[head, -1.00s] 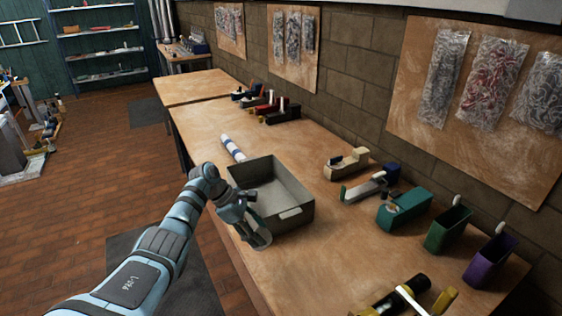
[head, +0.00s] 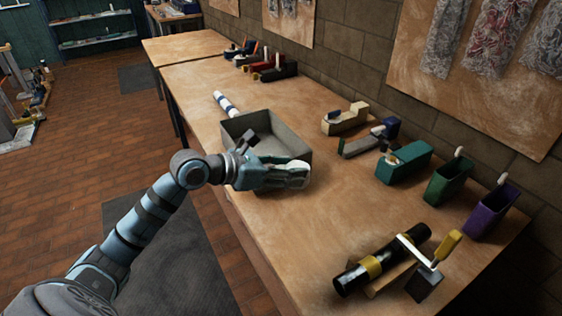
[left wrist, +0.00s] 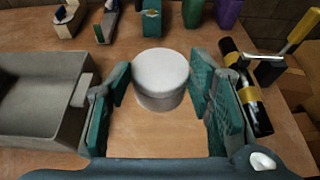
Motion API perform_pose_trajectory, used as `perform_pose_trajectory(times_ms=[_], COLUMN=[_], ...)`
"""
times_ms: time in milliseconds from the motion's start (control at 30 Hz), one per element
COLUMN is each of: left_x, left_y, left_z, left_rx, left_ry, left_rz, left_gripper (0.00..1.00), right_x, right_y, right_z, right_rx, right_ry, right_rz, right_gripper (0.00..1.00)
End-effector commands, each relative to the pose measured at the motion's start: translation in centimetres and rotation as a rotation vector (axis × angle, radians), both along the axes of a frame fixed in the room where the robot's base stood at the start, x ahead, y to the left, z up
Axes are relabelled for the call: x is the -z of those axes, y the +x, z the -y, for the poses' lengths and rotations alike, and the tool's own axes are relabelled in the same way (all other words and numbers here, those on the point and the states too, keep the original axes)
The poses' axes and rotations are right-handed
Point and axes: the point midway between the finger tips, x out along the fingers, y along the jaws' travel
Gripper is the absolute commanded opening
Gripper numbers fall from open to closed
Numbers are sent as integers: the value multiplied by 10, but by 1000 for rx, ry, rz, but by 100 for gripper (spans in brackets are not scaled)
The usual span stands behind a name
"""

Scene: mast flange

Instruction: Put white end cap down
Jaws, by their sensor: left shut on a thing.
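The white end cap (left wrist: 161,75) is a short round cylinder standing upright between the two teal fingers of my left gripper (left wrist: 163,88) in the left wrist view. The gripper is shut on it. In the head view my left gripper (head: 283,176) is at the near right corner of the grey bin, and the cap (head: 299,168) shows partly behind the fingers. The cap is over or on the wooden bench (head: 290,231); I cannot tell whether it touches the top. My right gripper is not in view.
The grey bin (head: 231,132) stands just left of the gripper. A black cylinder with yellow bands and a crank (head: 380,260) lies at the near right. Tape dispensers and green (head: 447,183) and purple (head: 491,212) holders line the wall side. The bench between is clear.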

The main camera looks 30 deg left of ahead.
Motion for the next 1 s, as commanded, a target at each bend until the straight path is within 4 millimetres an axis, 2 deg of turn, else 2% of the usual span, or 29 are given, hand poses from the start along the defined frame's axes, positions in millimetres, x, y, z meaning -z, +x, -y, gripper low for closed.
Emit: perform_pose_trajectory(times_ms=[67, 133, 300, 433, 633, 800, 1000], left_x=[7, 26, 95, 138, 164, 197, 196], left_y=[0, 0, 0, 0, 0, 0, 0], left_z=[0, 0, 1, 0, 0, 0, 0], left_rx=[0, -1, -2, -1, 0, -1, -1], left_ry=[-2, -3, -4, -2, 0, -1, 2], left_rz=[-3, -4, -6, -4, -1, -2, 0], left_gripper=[17, 17, 17, 17, 17, 17, 17], right_x=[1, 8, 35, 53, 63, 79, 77], right_y=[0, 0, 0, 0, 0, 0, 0], right_z=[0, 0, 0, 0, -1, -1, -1], right_rx=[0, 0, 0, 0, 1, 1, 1], right_ry=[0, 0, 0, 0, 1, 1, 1], right_rz=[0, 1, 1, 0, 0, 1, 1], right_gripper=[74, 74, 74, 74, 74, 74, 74])
